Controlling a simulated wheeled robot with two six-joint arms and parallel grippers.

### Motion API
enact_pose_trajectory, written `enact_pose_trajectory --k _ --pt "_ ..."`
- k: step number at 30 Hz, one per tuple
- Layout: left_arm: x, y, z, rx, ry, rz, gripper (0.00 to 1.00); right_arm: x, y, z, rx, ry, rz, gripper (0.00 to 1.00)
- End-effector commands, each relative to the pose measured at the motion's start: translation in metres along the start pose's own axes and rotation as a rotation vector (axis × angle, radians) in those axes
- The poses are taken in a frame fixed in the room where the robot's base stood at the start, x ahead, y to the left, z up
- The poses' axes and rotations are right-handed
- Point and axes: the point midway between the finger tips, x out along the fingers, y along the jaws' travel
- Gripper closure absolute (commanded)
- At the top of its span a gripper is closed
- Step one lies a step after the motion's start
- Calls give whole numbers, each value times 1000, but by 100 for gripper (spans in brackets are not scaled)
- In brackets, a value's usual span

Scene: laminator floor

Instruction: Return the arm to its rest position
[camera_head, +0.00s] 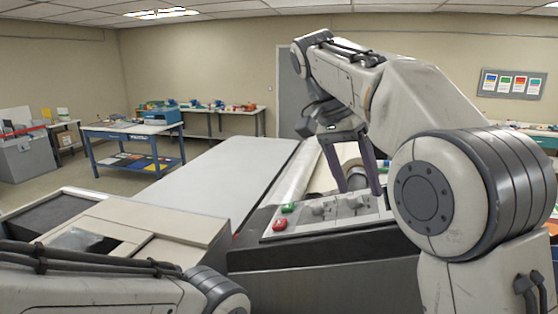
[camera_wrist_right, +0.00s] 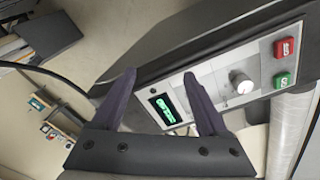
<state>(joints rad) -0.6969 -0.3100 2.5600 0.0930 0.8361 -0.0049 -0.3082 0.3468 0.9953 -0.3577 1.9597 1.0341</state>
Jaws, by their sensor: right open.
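My right arm rises from the right side of the head view and bends over the laminator. Its gripper (camera_head: 357,183) points down over the control panel (camera_head: 330,219), with its two dark fingers apart and nothing between them. In the right wrist view the open gripper (camera_wrist_right: 165,90) shows from behind, in front of the same panel. The panel carries a lit green display (camera_wrist_right: 165,108), a white knob (camera_wrist_right: 241,81), a red button (camera_wrist_right: 286,47) and a green button (camera_wrist_right: 284,80). My left arm crosses the lower left of the head view; its gripper is not in view.
The laminator's flat bed (camera_head: 215,170) and its pale roller (camera_head: 293,190) lie just left of the panel. A blue-framed table (camera_head: 128,131) stands farther back. Open floor lies at the left, and a grey bin (camera_head: 22,158) stands at the far left.

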Motion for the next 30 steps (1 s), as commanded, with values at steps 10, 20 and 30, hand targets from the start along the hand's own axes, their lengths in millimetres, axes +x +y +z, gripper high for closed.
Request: enact_pose_trajectory --k 10,20,30 --pt "11 -1 0 -1 0 0 100 25 -8 24 -179 -4 -48 24" --pt "29 -2 2 -2 0 0 100 71 -25 84 -506 -12 -141 24" --pt "66 -5 4 -4 0 0 100 187 -17 217 -1082 -14 -349 24"
